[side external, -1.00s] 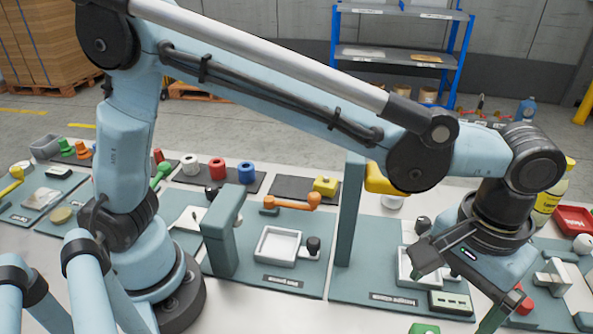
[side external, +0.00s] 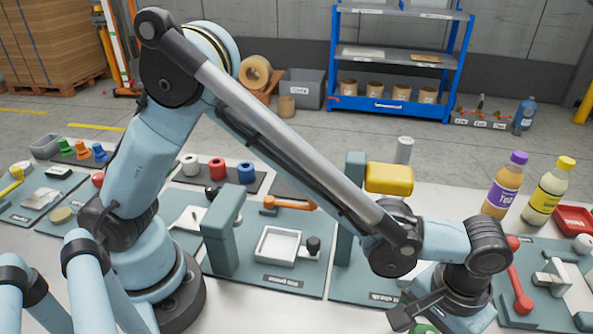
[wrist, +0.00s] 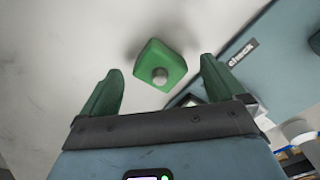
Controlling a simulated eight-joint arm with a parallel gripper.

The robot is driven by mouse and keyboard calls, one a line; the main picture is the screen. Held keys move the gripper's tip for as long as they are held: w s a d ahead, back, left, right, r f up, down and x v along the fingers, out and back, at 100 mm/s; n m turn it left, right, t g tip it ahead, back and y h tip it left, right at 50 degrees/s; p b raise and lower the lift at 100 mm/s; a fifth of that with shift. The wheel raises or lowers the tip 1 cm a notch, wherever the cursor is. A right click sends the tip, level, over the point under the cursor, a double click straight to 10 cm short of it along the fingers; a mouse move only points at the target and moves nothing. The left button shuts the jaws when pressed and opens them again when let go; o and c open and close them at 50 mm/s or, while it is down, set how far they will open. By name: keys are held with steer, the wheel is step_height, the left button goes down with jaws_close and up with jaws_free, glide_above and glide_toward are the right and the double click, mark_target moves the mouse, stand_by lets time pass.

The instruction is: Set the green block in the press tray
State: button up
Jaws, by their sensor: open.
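The green block (wrist: 160,67), with a pale round knob on top, lies on the light table in the wrist view. My gripper (wrist: 161,72) is open above it, its two green fingers apart on either side of the block in the picture. Contact does not show. In the side view only a bit of the block (side external: 425,329) shows at the bottom edge, beside my gripper. A white square tray (side external: 262,246) sits on a teal press board at the centre and looks empty.
A grey-green press post (side external: 221,240) stands left of the tray, with an orange lever (side external: 292,203) behind. A yellow press head (side external: 389,179) rises on a post to the right. Two bottles (side external: 505,185) stand at back right.

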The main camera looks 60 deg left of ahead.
steer(key=shift+r, duration=0.1)
steer(key=c, duration=1.2)
